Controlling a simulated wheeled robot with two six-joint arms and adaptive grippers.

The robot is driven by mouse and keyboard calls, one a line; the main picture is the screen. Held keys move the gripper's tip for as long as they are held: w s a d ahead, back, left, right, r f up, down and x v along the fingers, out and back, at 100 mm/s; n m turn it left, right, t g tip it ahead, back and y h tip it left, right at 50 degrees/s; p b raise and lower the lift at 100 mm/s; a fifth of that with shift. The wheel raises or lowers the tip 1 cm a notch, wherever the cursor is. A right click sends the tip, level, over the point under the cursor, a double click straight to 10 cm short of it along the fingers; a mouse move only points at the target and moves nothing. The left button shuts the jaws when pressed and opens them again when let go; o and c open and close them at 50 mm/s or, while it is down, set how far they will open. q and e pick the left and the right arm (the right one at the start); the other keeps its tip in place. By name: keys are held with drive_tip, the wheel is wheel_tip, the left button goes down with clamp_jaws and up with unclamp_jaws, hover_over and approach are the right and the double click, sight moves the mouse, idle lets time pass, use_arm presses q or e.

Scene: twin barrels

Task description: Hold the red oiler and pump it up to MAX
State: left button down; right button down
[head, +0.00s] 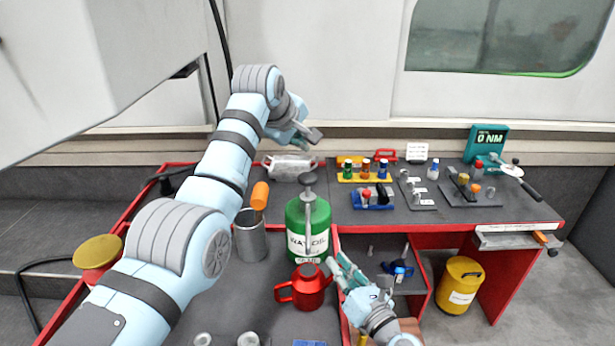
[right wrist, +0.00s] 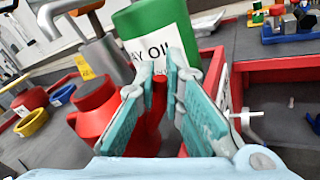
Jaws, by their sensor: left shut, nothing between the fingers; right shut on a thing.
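The red oiler (head: 306,289) stands upright on the dark bench top, in front of a green WAY OIL can (head: 307,243) with a grey pump on top. It also shows in the right wrist view (right wrist: 95,110). My right gripper (head: 338,268) comes in from the lower right and is shut on a red part at the oiler's side. In the right wrist view, that part lies between the teal fingers. My left gripper (head: 314,136) is shut and empty, in the air above and behind the green can's pump. No MAX mark is readable.
A metal cylinder with an orange-handled tool (head: 260,195) stands left of the green can. A yellow rack of small bottles (head: 363,172) and other tool stands lie at the back right. A recessed red-edged shelf is right of the oiler. A yellow drum (head: 460,285) is on the floor.

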drive_tip(key=c, duration=1.6)
unclamp_jaws()
